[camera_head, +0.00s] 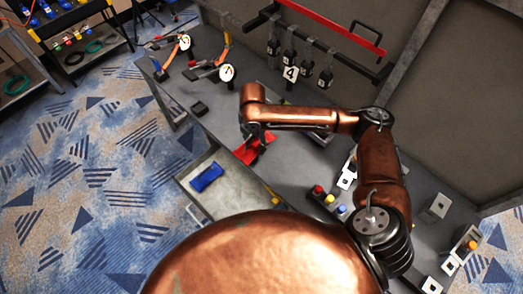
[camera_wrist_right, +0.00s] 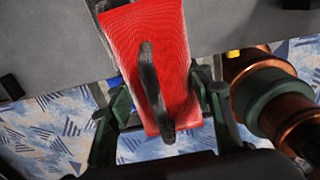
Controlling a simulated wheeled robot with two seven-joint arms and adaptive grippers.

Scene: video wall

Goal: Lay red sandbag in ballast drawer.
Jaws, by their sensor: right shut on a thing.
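The red sandbag (camera_head: 252,152) is at the front edge of the grey workbench, beside the open drawer. My right gripper (camera_head: 258,133) is shut on it. The right wrist view shows the red bag (camera_wrist_right: 183,45) with a dark strap (camera_wrist_right: 151,85) between the fingers of my right gripper (camera_wrist_right: 162,108). I cannot tell whether the bag touches the bench. The ballast drawer (camera_head: 236,184) is pulled out below the bench edge, and a blue sandbag (camera_head: 207,177) lies in its left part. My left gripper is not in view.
Bare drawer floor shows right of the blue bag. A button box (camera_head: 329,200) stands on the bench right of the drawer. Clamps with round dials (camera_head: 227,72) are at the bench's far end. Dark hanging weights (camera_head: 290,60) and a red bar (camera_head: 335,27) are behind my arm.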

